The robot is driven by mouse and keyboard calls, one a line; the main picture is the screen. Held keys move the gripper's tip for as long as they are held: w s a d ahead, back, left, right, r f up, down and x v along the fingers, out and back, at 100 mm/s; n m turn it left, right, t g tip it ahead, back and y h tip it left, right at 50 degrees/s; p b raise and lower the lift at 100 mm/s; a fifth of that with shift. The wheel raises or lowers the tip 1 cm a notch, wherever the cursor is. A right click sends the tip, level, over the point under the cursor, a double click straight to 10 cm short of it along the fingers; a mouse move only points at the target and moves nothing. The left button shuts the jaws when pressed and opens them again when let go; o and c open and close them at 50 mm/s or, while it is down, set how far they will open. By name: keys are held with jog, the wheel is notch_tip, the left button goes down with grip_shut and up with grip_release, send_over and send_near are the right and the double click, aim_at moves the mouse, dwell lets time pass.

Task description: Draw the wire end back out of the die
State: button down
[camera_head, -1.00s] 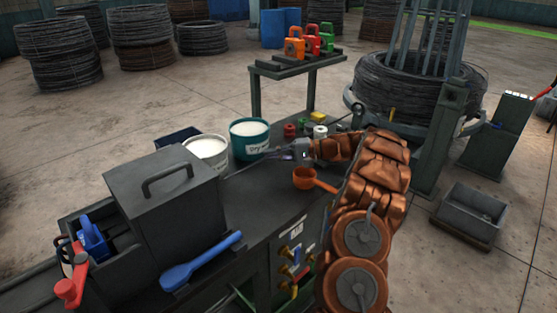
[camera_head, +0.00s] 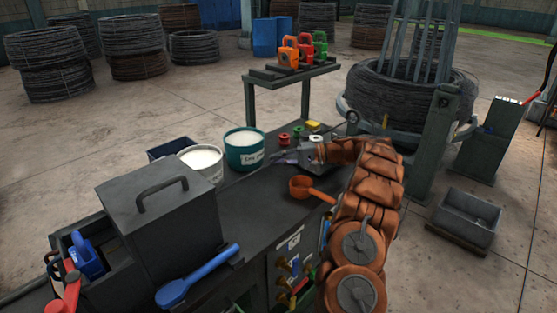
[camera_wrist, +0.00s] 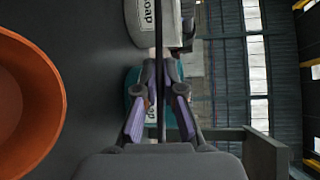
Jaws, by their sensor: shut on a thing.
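My gripper (camera_head: 284,158) is over the bench beside the teal soap bucket. In the wrist view its two purple-padded fingers (camera_wrist: 160,112) are shut on a thin dark wire (camera_wrist: 159,50). The wire runs straight ahead of the fingers, past the soap buckets. In the head view the wire is too thin to follow clearly. A grey box (camera_head: 160,215) with a handle on its lid stands on the bench to the left. The die itself cannot be made out.
The teal bucket (camera_head: 246,158) and white bucket (camera_head: 205,170) stand along the bench's far edge. An orange ladle (camera_head: 301,187) lies close to my gripper, also large in the wrist view (camera_wrist: 25,105). A blue tool (camera_head: 195,277) lies in front of the box. Small spools (camera_head: 284,139) sit behind my gripper.

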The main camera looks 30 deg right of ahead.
jog(key=c, duration=1.3)
grip_release()
jog(key=shift+d, duration=0.1)
jog(key=shift+v, duration=5.9)
jog(key=shift+s, duration=0.1)
